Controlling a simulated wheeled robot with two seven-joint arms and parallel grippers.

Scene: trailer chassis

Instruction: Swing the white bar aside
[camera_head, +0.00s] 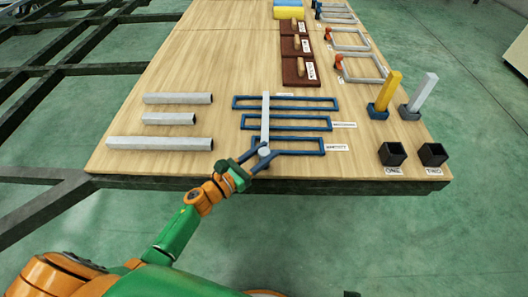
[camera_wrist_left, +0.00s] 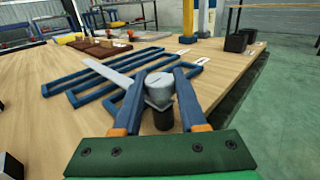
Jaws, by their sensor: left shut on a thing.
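The white bar (camera_head: 265,118) lies across the blue rectangular frames (camera_head: 241,145) on the wooden table, pointing away from me. Its near end has a round grey knob, which shows in the left wrist view (camera_wrist_left: 159,90). My left gripper (camera_head: 261,154) is shut on this near end of the bar, with one blue finger on each side of it. In the left wrist view the bar (camera_wrist_left: 118,72) runs from the gripper to the upper left, over the blue frames (camera_wrist_left: 86,97). A dark post shows below the knob. My right gripper is in neither view.
Several grey square tubes (camera_head: 165,143) lie left of the frames. Black open boxes (camera_head: 392,153) labelled ONE and TWO stand at the right edge, near a yellow post (camera_head: 386,92) and a white post (camera_head: 423,93). Dark red boards (camera_head: 299,70) lie behind.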

